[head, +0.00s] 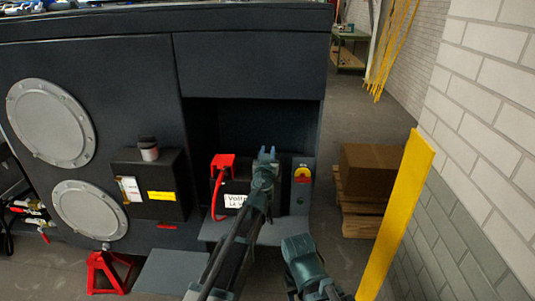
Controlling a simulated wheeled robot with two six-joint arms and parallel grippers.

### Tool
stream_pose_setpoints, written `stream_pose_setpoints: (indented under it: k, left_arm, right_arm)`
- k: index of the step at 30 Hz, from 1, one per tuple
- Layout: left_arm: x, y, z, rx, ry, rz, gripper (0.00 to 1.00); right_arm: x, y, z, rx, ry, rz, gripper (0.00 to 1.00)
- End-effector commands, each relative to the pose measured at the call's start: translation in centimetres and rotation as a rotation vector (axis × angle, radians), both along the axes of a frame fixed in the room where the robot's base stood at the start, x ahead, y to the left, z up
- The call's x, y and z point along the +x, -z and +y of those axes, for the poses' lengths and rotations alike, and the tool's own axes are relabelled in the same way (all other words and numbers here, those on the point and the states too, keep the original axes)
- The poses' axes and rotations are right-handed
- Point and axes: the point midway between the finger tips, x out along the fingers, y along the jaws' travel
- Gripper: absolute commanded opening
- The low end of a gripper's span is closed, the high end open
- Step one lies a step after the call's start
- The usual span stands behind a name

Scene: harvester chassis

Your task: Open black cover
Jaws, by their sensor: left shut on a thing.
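A dark battery box with a white label (236,201) sits in the open bay of the chassis. A red cover (222,161) with a red cable stands on its left end. My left gripper (267,154) is at the upper right part of the battery, shut on what appears to be the black cover. The cover is mostly hidden behind the gripper and dark against the bay, so its angle cannot be told. My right gripper (297,245) is low in front of the bay, apart from the battery, and its jaws cannot be made out.
A red and yellow switch (302,175) is just right of the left gripper. A black box with a yellow label (161,196) is left of the bay. A yellow post (400,210) and a cardboard box on a pallet (369,169) stand at the right.

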Motion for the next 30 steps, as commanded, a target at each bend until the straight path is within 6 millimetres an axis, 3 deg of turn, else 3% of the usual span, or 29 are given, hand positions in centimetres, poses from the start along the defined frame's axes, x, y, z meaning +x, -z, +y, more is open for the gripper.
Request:
stream_pose_setpoints:
  k: [6,7,12,23,30]
  left_arm:
    - [0.0,-0.1,0.0,0.002,-0.001,0.000,0.00]
    - [0.0,-0.1,0.0,0.002,-0.001,0.000,0.31]
    - [0.0,0.0,0.0,0.001,0.000,0.000,0.60]
    - [-0.2,0.0,0.0,0.000,0.000,0.000,0.60]
    - [-2.4,0.0,0.0,0.000,0.001,0.000,0.60]
  right_arm:
    - [0.0,0.0,0.0,0.000,0.000,0.000,0.50]
    - [0.0,0.0,0.0,0.000,0.000,0.000,0.50]
    - [0.0,0.0,0.0,0.000,0.000,0.000,0.50]
    - [0.0,0.0,0.0,0.000,0.000,0.000,0.50]
    - [0.0,0.0,0.0,0.000,0.000,0.000,0.50]
